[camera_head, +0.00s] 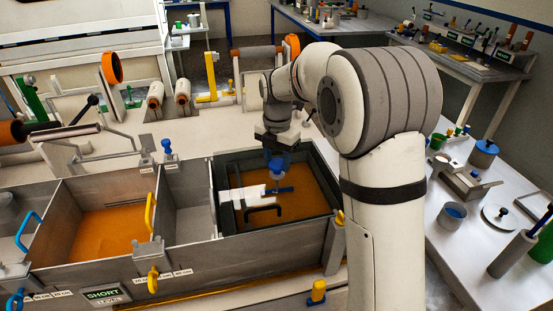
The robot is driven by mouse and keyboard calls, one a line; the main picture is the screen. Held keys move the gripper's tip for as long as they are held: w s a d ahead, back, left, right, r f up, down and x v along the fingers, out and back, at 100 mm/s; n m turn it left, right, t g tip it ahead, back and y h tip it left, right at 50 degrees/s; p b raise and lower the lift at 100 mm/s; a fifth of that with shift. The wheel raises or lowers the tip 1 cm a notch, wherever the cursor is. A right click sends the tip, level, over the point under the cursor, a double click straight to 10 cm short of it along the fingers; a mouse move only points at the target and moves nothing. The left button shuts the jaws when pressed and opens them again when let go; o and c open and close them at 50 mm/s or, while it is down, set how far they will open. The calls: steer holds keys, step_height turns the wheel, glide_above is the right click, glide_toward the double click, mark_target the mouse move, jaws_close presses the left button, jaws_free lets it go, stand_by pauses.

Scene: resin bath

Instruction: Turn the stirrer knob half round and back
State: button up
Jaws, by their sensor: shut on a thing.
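The blue stirrer knob (277,164) stands over the dark-rimmed resin bath (331,215) at the right end of the long trough. My gripper (276,150) points down from above and is shut on the knob. The fingertips are small and partly blend with the blue, so the exact contact is hard to see. A white plate (240,194) and a black handle (264,209) are beside the knob, to its left and front.
An orange-filled compartment (110,232) with yellow and blue handles lies to the left. A side bench (465,228) with blue-lidded pots and tools stands right, beyond my arm. A roller with orange end rings (258,52) is behind the bath. A yellow peg (318,291) stands in front.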

mark_target(279, 164)
stand_by(0.5)
steer(key=o, duration=1)
steer(key=shift+r+b, duration=0.4)
steer(key=shift+r, duration=3.55)
steer(key=shift+s+d+r+m, duration=0.1)
steer(key=shift+s+d+m, duration=0.15)
steer(key=shift+s+m, duration=0.1)
steer(key=s+d+f+m+t, duration=0.1)
steer(key=s+d+m, duration=0.2)
steer(key=s+m, duration=0.6)
steer(key=s+d+f+m+t, duration=0.1)
steer(key=s+d+m, duration=0.3)
steer(key=s+m, duration=0.5)
steer(key=s+d+f+m+t, duration=0.1)
steer(key=s+d+m, duration=0.3)
steer(key=s+m, duration=0.5)
steer(key=shift+d+f+m, duration=0.15)
steer(key=shift+f+m, duration=0.3)
steer(key=shift+f, duration=0.35)
